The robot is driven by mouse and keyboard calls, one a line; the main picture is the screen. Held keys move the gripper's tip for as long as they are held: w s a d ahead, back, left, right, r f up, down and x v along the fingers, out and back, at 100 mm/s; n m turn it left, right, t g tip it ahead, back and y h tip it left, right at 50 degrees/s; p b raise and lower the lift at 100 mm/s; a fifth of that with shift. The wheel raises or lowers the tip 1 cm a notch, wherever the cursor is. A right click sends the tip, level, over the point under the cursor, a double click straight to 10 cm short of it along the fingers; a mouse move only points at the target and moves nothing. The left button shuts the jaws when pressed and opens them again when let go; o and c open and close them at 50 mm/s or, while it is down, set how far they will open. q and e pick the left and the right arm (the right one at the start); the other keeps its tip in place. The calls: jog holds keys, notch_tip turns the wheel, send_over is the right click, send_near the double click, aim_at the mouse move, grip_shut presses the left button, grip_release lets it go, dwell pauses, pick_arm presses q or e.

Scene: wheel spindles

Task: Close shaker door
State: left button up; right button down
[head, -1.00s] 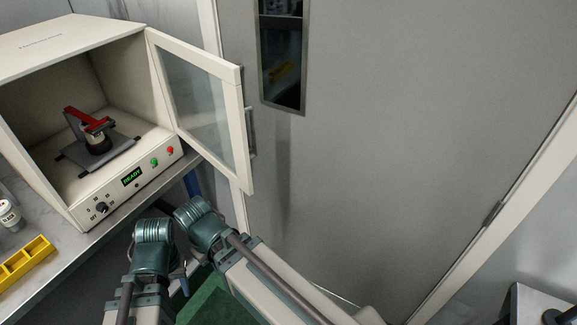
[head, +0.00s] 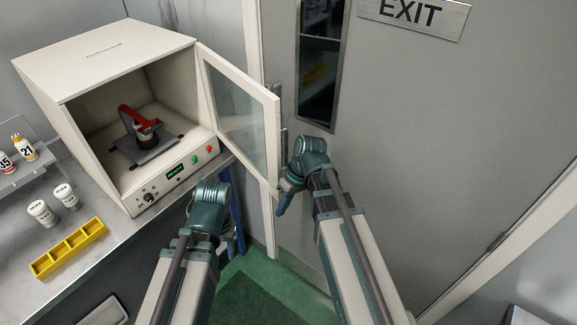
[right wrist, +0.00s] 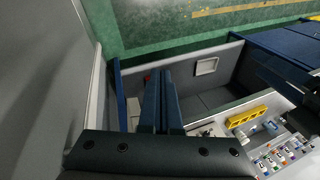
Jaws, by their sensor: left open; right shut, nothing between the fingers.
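The shaker (head: 130,58) is a cream box on the bench at the left in the head view. Its framed glass door (head: 272,150) is hinged at the box's right front edge and stands wide open. Inside, a red clamp (head: 139,118) sits over a flask on a dark platform. My right gripper (head: 284,203) is shut and empty at the door's free edge, by its lower corner; I cannot tell if it touches. Its closed fingers show in the right wrist view (right wrist: 161,100). My left gripper (head: 210,195) is below the shaker's front right; its fingers are mostly hidden.
A yellow rack (head: 68,247), two white-capped bottles (head: 43,213) and numbered bottles (head: 24,148) stand on the bench (head: 120,228) at the left. A grey exit door (head: 420,150) with a vertical handle is behind the shaker door. Green floor (head: 265,290) lies between my arms.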

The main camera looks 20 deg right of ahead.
pick_arm(q)
notch_tip(320, 180, up, 9)
jog(key=p, duration=0.8)
pick_arm(e)
jog(key=w+d+r+t+y, duration=0.25)
jog(key=w+d+r, duration=0.35)
jog(key=d+r, duration=0.5)
pick_arm(q)
notch_tip(320, 180, down, 8)
jog(key=b, duration=0.8)
jog(key=shift+r, duration=0.15)
pick_arm(e)
jog(key=w+a+f, duration=0.1)
jog(key=a+f, duration=0.5)
jog(key=a, duration=0.1)
jog(key=shift+w+a+f+n+y, duration=0.2)
jog(key=shift+a+f+n+y, duration=0.1)
jog(key=shift+a+n+y, duration=0.1)
pick_arm(q)
jog(key=shift+a, duration=0.1)
